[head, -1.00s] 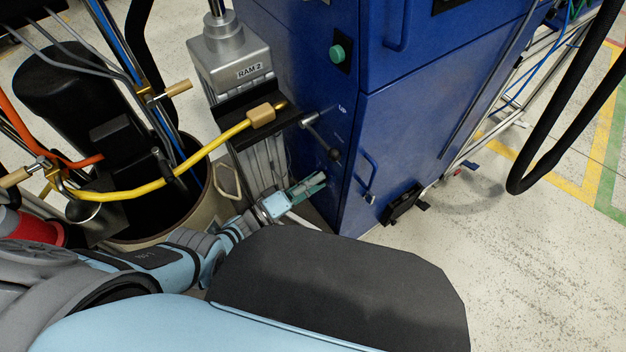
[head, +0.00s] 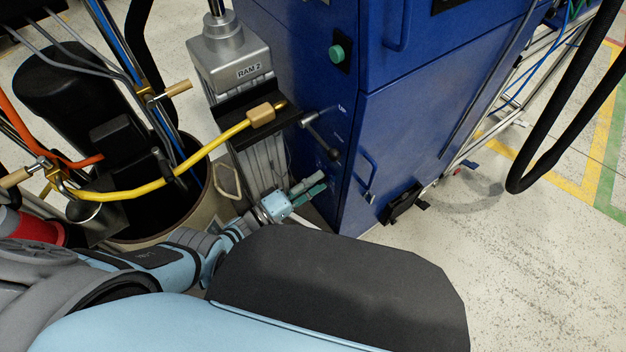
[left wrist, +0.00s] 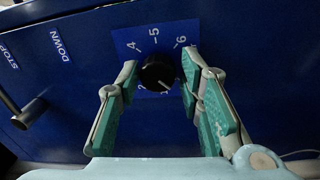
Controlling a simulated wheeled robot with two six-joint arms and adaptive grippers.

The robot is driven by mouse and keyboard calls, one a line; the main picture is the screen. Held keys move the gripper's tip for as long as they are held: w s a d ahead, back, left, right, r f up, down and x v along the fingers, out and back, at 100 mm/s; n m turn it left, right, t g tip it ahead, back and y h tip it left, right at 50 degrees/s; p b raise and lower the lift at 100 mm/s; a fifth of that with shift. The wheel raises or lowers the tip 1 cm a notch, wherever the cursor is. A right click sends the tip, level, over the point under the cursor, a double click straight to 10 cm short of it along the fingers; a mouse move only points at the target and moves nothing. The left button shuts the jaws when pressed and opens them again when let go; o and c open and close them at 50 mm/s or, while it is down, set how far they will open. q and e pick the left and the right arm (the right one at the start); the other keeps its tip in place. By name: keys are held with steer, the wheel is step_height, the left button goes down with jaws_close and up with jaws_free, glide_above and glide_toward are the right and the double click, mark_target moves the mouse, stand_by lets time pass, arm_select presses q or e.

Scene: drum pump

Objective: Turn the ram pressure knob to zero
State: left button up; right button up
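The ram pressure knob (left wrist: 158,72) is a round black knob on a blue panel in the left wrist view. Its dial plate (left wrist: 183,28) shows 4, 5 and 6 along the upper side; the lower numbers are partly hidden. A short pale mark on the knob points downward and slightly right in that view. My left gripper (left wrist: 159,75) has its green-padded fingers on either side of the knob, with small gaps visible. My right gripper is not in view.
The lever (head: 320,134) sticks out of the blue cabinet (head: 430,120) above my gripper; it also shows at left in the left wrist view (left wrist: 28,115). The RAM 2 column (head: 235,75), yellow hose (head: 190,165) and drum (head: 205,212) stand close to my left arm.

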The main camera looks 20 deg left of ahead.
arm_select(q)
steer(key=shift+o, duration=0.8)
steer(key=shift+w+r, duration=0.1)
